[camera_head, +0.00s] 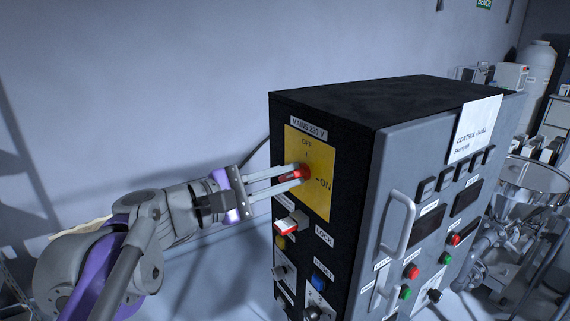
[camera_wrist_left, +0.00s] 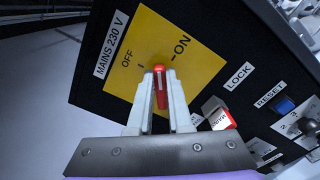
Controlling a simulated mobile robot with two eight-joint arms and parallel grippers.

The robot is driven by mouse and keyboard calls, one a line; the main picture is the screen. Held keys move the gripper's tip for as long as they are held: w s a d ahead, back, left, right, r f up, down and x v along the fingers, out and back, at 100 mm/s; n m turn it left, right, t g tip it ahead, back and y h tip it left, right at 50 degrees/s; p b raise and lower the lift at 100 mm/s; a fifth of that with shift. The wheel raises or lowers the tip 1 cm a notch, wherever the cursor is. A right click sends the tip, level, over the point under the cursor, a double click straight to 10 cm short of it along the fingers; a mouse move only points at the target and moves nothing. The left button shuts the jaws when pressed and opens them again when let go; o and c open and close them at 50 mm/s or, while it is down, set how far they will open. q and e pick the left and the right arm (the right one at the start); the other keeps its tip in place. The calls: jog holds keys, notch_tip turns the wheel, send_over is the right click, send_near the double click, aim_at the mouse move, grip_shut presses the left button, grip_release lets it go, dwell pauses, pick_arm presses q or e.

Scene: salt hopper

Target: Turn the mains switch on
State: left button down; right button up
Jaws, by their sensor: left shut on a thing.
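The mains switch is a red knob (camera_head: 294,175) on a yellow plate (camera_head: 321,197) on the black side of the control cabinet. OFF is printed above it and ON to its right in the head view. My left gripper (camera_head: 301,178) reaches in from the left, its two fingers on either side of the knob, shut on it. In the left wrist view the red knob (camera_wrist_left: 160,90) stands between the fingertips (camera_wrist_left: 161,82), with the OFF label to its left and ON to its upper right. I cannot tell exactly which mark it points to. My right gripper is out of view.
The grey front door (camera_head: 386,165) has a handle (camera_head: 398,225) and buttons. A metal hopper (camera_head: 535,175) stands at the right. Free floor lies left of the cabinet.

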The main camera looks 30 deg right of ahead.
pick_arm(q)
jog(key=m+p, duration=0.2)
jog(key=m, duration=0.2)
jog(key=shift+s+f+m, duration=0.1)
jog(key=shift+m, duration=0.2)
jog(key=shift+f+m+p, duration=0.3)
jog(key=shift+m+p, duration=0.45)
jog(key=shift+m, duration=0.55)
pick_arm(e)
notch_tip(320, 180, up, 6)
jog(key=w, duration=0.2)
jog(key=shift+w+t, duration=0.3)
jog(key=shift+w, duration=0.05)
pick_arm(q)
jog(key=c, duration=0.8)
grip_release()
jog(key=shift+c, duration=0.2)
jog(key=s+a+b, duration=0.1)
jog(key=a, duration=0.9)
jog(key=shift+a, duration=0.4)
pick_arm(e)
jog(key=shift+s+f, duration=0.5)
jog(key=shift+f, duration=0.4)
